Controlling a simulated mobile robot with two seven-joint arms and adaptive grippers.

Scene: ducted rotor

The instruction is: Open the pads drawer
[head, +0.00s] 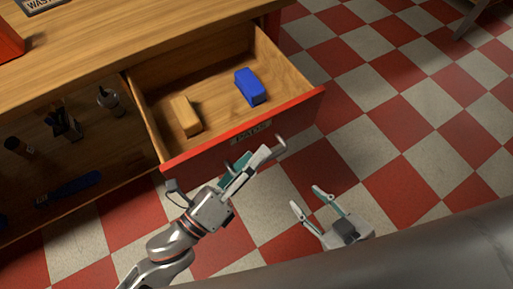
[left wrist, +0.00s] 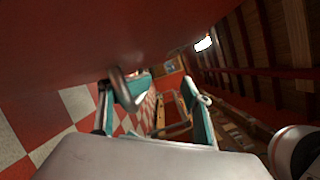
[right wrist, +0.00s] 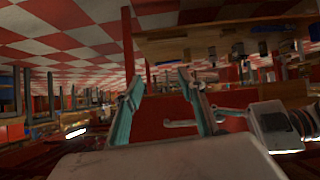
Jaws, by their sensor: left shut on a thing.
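The pads drawer (head: 215,140) stands pulled well out of the wooden bench. Its red front carries a small label (head: 251,133) that is hard to read. A tan block (head: 186,116) and a blue block (head: 250,87) lie inside on the wooden drawer floor. The metal handle (head: 281,145) is on the front, partly hidden by my left gripper (head: 252,160). That gripper is shut on the handle; its teal fingers also show in the left wrist view (left wrist: 160,98). My right gripper (head: 308,198) is open and empty, apart from the drawer, above the floor.
The bench top (head: 120,45) holds a red object (head: 9,42) and a small sign at the left. Beneath it, a dark compartment left of the drawer holds several tools, including a blue-handled one (head: 68,188).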

